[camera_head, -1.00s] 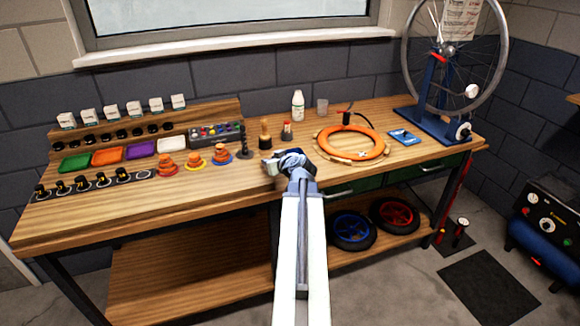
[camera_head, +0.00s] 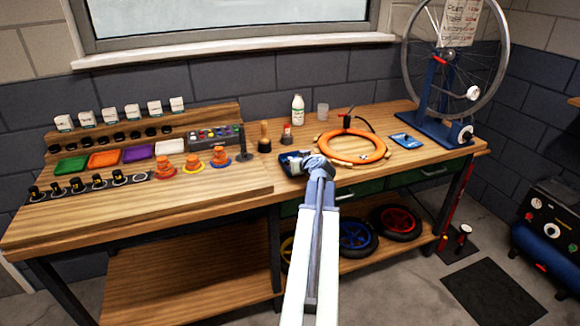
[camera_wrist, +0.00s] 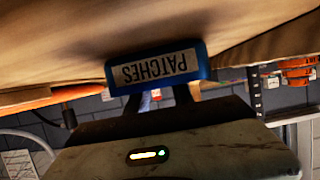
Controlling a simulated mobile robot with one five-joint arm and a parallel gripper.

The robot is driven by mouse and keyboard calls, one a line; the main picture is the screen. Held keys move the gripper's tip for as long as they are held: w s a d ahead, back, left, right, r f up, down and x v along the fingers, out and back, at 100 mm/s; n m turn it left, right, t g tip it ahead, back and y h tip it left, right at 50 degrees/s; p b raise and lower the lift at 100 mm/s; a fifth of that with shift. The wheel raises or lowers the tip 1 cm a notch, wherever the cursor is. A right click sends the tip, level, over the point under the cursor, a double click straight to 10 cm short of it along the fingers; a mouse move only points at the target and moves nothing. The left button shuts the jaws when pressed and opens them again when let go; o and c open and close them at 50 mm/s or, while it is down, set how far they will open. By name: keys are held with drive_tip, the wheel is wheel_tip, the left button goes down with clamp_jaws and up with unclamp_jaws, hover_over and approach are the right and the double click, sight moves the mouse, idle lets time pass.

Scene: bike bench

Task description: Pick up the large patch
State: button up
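A blue case marked "PATCHES" (camera_wrist: 155,68) stands at the bench edge in front of my gripper, its lettering upside down in the wrist view. In the head view an open dark patch tin (camera_head: 291,167) with pale and blue bits sits just left of my gripper (camera_head: 310,160). I cannot make out the large patch: the pieces in the tin are too small and partly covered by my gripper. In the wrist view my gripper (camera_wrist: 158,98) has its two dark fingers apart, with a gap between them and nothing seen held. Their tips are hidden behind the case.
An orange tube ring (camera_head: 351,147) and a blue packet (camera_head: 405,140) lie to the right. A dark-handled tool (camera_head: 264,137), a small red-topped bottle (camera_head: 286,135) and a white bottle (camera_head: 298,109) stand behind. Orange cone stacks (camera_head: 194,162) and a black post (camera_head: 244,146) are left.

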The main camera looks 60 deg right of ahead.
drive_tip(key=shift+w+d+f, duration=0.3)
drive_tip(key=shift+w+d, duration=0.1)
drive_tip(key=shift+w, duration=0.15)
drive_tip(key=shift+a+r, duration=0.1)
clamp_jaws()
wheel_tip(320, 180, up, 10)
drive_tip(key=p, duration=1)
